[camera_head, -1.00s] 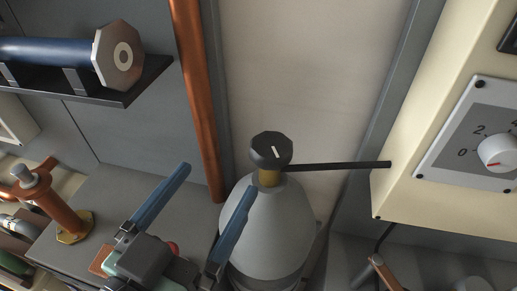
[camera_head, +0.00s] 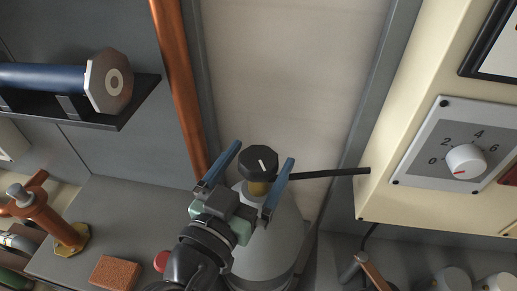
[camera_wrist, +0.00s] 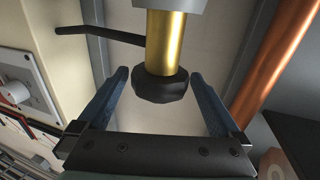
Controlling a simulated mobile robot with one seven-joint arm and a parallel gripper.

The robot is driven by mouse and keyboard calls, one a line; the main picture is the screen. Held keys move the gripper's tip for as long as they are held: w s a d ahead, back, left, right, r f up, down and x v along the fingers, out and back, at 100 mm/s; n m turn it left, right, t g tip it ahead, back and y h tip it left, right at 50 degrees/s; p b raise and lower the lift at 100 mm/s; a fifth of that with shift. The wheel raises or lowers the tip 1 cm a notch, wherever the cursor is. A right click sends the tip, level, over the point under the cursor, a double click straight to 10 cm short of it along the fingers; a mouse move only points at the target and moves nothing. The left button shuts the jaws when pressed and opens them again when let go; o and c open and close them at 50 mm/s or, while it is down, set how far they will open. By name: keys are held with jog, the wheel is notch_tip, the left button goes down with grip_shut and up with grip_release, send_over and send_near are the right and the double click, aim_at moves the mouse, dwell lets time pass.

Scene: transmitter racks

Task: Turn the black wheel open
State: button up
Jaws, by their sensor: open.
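The black wheel (camera_head: 259,161) is a faceted knob with a white mark on its top. It sits on a brass neck (camera_head: 258,188) above a grey bottle (camera_head: 275,240). My gripper (camera_head: 257,152) is open, with one blue finger on each side of the wheel in the head view. In the wrist view the wheel (camera_wrist: 160,87) appears between the fingertips (camera_wrist: 160,74), with gaps on both sides. The brass neck shows behind it. I see no clear contact between finger and wheel.
A thin black hose (camera_head: 325,173) runs right from the neck to a cream cabinet (camera_head: 400,190) with a dial (camera_head: 465,160). A copper pipe (camera_head: 180,90) stands left of the bottle. A blue cylinder (camera_head: 50,77) lies on a shelf at upper left.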

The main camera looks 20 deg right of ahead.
jog(key=shift+w+d, duration=0.25)
jog(key=shift+d, duration=0.05)
jog(key=c, duration=1.2)
jog(key=shift+c, duration=0.2)
